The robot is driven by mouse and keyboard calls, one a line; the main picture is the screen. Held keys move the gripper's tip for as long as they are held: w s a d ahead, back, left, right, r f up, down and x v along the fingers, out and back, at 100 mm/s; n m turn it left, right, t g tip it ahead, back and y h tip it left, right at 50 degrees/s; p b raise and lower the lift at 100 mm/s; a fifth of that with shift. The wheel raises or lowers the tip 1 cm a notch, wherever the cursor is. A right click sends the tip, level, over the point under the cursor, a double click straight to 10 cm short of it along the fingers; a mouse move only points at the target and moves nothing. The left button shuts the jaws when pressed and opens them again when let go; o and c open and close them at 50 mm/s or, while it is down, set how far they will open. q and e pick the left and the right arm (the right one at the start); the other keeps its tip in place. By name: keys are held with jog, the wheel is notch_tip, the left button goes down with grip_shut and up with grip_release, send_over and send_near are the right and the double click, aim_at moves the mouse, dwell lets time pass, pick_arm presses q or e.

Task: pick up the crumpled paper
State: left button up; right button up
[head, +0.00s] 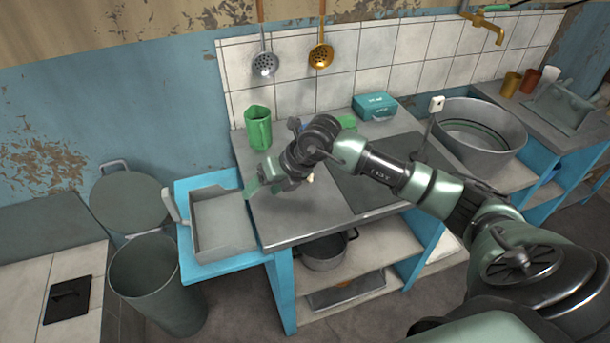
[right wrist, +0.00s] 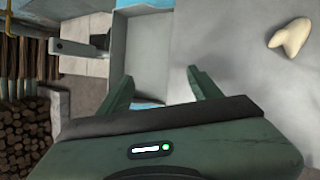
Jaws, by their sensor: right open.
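A small cream-coloured lump (right wrist: 290,38), which looks like the crumpled paper, lies on the grey counter at the upper right of the right wrist view. A bit of it seems to show beside my right gripper in the head view (head: 310,178). My right gripper (head: 262,190) is open over the counter's left part. In the right wrist view its two green fingers (right wrist: 160,77) stand apart with nothing between them, and the lump is outside them to the right. My left gripper is not in view.
The grey counter (head: 285,225) carries a green jug (head: 258,128) and a teal box (head: 375,106) at the back. A grey tray (head: 222,222) sits at its left end. A large metal basin (head: 480,130) stands to the right, and a bin (head: 150,285) on the floor at left.

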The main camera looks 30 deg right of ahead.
jog(key=d+r+m+h, duration=0.1)
jog(key=d+h, duration=0.4)
jog(key=d, duration=0.8)
jog(key=shift+g, duration=0.5)
jog(key=p+x, duration=0.1)
jog(key=x, duration=0.2)
jog(key=d+p+x, duration=0.1)
jog(key=x, duration=0.3)
jog(key=shift+w+d+r, duration=0.15)
jog(key=shift+w, duration=0.05)
jog(key=shift+w+f, duration=0.2)
jog(key=shift+f, duration=0.25)
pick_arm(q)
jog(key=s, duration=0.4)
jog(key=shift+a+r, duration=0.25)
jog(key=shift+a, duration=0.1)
pick_arm(e)
grip_shut()
